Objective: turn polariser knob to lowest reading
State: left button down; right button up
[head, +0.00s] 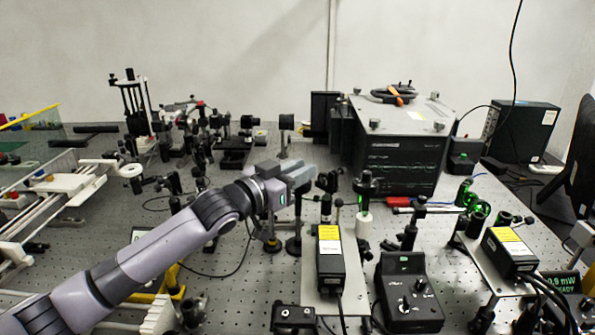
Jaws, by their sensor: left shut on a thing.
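My left gripper (298,177) reaches in from the left over the optical bench and is shut at the top of a post-mounted optic (297,215). The polariser knob is between its fingers and mostly hidden by them, so I cannot make out its angle. A small power meter display (563,283) at the right edge shows green text that looks like "0.9 mW" and "READY". My right gripper does not show.
The perforated bench (225,285) is crowded with optic mounts. A box with a yellow label (330,258) and a black control box with knobs (408,298) stand in front. A large grey instrument (400,145) stands behind, to the right. Cables lie on the bench.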

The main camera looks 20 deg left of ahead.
pick_arm(q)
jog(key=shift+d+n+y, duration=0.2)
jog(key=shift+n+y, duration=0.1)
jog(key=shift+y, duration=0.1)
jog(key=shift+a+n+t+y, duration=0.3)
jog(key=shift+t+y, duration=0.1)
jog(key=shift+y, duration=0.1)
jog(key=c, duration=1.1)
grip_release()
jog(key=b+v, duration=0.1)
jog(key=v, duration=0.6)
jog(key=shift+s, duration=0.1)
